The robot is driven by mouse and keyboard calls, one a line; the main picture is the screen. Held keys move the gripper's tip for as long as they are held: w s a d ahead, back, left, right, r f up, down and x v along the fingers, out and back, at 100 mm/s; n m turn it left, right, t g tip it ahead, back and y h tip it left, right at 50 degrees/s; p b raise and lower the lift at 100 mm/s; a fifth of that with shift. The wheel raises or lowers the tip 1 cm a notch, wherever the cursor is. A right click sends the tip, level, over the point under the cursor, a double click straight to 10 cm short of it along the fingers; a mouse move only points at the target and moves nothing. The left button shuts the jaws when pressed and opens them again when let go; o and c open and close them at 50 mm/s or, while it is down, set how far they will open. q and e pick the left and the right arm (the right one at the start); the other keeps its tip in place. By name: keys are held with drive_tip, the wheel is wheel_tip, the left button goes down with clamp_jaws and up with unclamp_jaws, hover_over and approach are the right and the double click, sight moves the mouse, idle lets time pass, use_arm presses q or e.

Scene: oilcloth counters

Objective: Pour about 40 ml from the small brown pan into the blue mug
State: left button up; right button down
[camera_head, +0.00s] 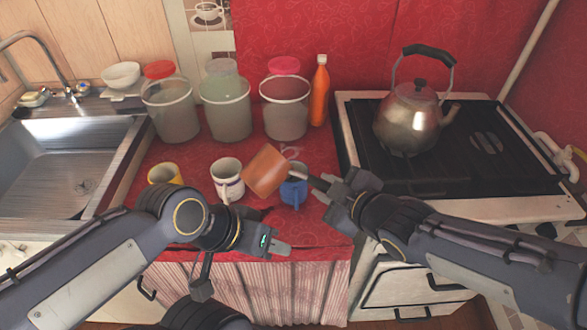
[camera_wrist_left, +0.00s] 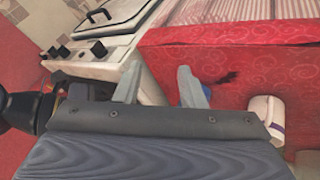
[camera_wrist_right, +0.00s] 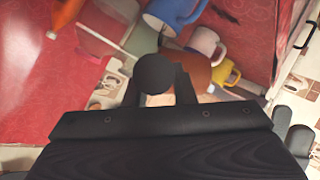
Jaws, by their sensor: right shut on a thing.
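The small brown pan (camera_head: 264,171) is held in the air, tilted, above the counter between the white mug and the blue mug. My right gripper (camera_head: 338,192) is shut on its dark handle; the handle's round end (camera_wrist_right: 153,74) shows between the fingers in the right wrist view. The blue mug (camera_head: 293,193) stands upright just right of the pan, partly hidden by handle and gripper; it also shows in the right wrist view (camera_wrist_right: 176,12). Its inside and any liquid cannot be made out. My left gripper (camera_head: 278,247) is open and empty at the counter's front edge.
A white mug (camera_head: 227,181) and a yellow mug (camera_head: 164,173) stand left of the pan. Several lidded tubs, including one with a red lid (camera_head: 172,108), and an orange bottle (camera_head: 320,92) line the back. A kettle (camera_head: 412,118) sits on the stove at right; a sink (camera_head: 72,165) is left.

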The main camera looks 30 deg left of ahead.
drive_tip(key=shift+r, duration=0.15)
drive_tip(key=n+b, duration=0.1)
drive_tip(key=b, duration=0.5)
drive_tip(key=s+t+b, duration=0.1)
drive_tip(key=b, duration=0.4)
drive_tip(key=shift+a+f+n+b, duration=0.2)
drive_tip(key=shift+f+n+b, duration=0.2)
drive_tip(key=shift+s+r+t+b, duration=0.1)
drive_tip(key=shift+r+t+b, duration=0.05)
drive_tip(key=shift+t+b, duration=0.15)
drive_tip(key=shift+r, duration=0.2)
drive_tip(key=s+n+t+b, duration=0.1)
drive_tip(key=b, duration=0.4)
drive_tip(key=s+n+b, duration=0.1)
drive_tip(key=b, duration=0.5)
drive_tip(key=shift+a+t, duration=0.35)
drive_tip(key=shift+t, duration=0.05)
